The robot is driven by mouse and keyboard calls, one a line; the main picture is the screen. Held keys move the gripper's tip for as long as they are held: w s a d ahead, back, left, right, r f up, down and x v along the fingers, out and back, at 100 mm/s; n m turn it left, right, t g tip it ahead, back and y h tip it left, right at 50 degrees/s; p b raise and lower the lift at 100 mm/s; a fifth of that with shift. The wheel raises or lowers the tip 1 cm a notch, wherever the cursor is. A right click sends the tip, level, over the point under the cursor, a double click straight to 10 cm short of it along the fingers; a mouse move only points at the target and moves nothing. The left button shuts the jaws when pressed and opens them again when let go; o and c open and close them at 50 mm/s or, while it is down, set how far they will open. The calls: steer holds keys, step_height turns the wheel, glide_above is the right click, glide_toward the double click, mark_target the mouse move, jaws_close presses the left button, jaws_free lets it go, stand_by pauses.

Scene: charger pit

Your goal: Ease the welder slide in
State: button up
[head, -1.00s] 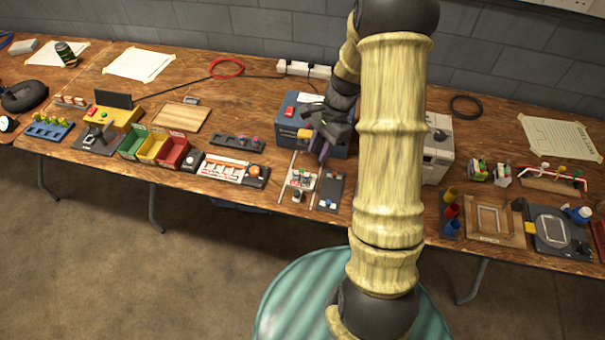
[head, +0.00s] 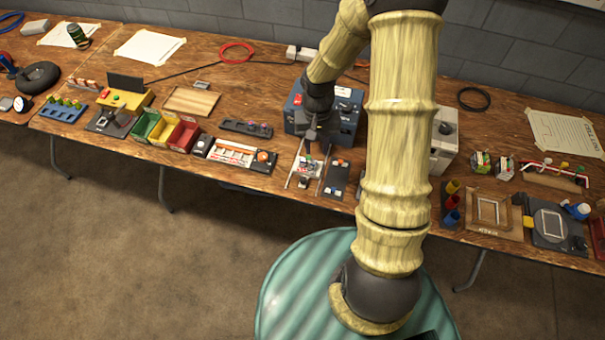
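The welder (head: 345,122) is a blue box towards the back of the bench, partly covered by my arm. In front of it, a small light slide (head: 309,170) with coloured bits on top sits between two thin rails (head: 292,172). The slide is outside the box, on the near side. My gripper (head: 312,152) points down in front of the box's left part, over or just behind the slide. Its fingertips are small and dark here. I cannot tell whether they touch the slide or whether they are open or shut.
A dark plate (head: 337,182) lies right of the rails. An orange-and-white panel (head: 234,152) and coloured bins (head: 163,129) stand to the left. A light grey box (head: 443,142) stands right of my arm. A wooden frame (head: 484,212) lies farther right.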

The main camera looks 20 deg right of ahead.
mark_target(303, 179)
steer(key=a+n, duration=0.1)
steer(key=a+n+t+p, duration=0.1)
steer(key=n, duration=0.1)
steer(key=a+r+n, duration=0.1)
steer(key=n, duration=0.1)
steer(key=shift+w+a+r, duration=0.1)
steer(key=shift+w+a, duration=0.15)
steer(key=shift+w, duration=0.15)
steer(key=shift+f+b, duration=0.8)
steer(key=shift+f, duration=7.95)
jaws_close()
